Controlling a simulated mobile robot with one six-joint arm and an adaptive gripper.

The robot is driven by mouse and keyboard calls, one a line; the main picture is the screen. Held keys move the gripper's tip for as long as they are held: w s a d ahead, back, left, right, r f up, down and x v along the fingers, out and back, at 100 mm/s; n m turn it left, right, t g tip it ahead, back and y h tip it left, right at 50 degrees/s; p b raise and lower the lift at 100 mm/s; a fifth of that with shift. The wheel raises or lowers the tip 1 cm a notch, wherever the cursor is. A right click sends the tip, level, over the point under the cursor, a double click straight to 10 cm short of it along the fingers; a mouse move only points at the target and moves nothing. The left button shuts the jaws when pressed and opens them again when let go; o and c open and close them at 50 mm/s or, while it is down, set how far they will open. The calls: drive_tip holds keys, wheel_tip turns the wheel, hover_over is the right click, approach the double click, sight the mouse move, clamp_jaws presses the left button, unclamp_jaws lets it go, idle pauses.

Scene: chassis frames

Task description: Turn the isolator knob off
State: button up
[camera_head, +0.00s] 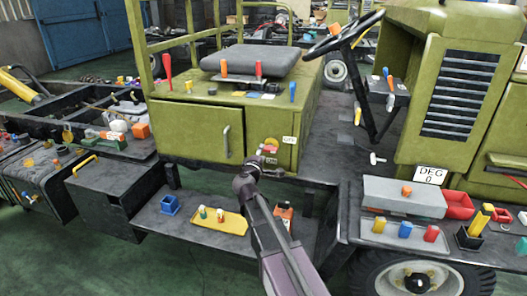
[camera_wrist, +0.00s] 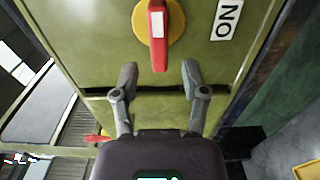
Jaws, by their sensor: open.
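The isolator knob (camera_wrist: 158,22) is a red handle with a white stripe on a round yellow plate, on the green cabinet front. In the wrist view its handle points straight down toward my gripper. A white label reading "ON" (camera_wrist: 226,19) is to its right, turned sideways. My gripper (camera_wrist: 159,76) is open, with one fingertip on each side below the yellow plate and the handle's lower end between them in the picture. Contact cannot be told. In the head view my gripper (camera_head: 247,176) is at the cabinet, just below the knob (camera_head: 269,146), which is partly hidden.
The green cabinet (camera_head: 200,130) carries a grey seat (camera_head: 262,62) and several coloured levers. Below is a dark shelf with a yellow tray (camera_head: 218,222) and blue bin (camera_head: 169,205).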

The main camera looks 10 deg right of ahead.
drive_tip(key=v, duration=0.8)
drive_tip(key=shift+s, duration=0.35)
drive_tip(key=shift+a, duration=0.15)
drive_tip(key=s+d+f+m+g, duration=0.6)
drive_tip(key=f, duration=0.1)
drive_tip(key=s+d+f+m+g, duration=0.2)
drive_tip(key=d+f+m+g, duration=0.1)
drive_tip(key=f, duration=0.1)
drive_tip(key=shift+s+d+f, duration=0.25)
drive_tip(key=shift+s, duration=0.15)
drive_tip(key=s+a+f+m+g+y, duration=0.45)
drive_tip(key=s+f+g+y, duration=0.3)
drive_tip(key=s, duration=0.45)
wheel_tip(320, 180, up, 20)
drive_tip(key=p, duration=2)
drive_tip(key=shift+r+n+y, duration=0.25)
drive_tip(key=shift+n+y, duration=0.1)
drive_tip(key=shift+a+t, duration=0.1)
drive_tip(key=shift+t, duration=0.15)
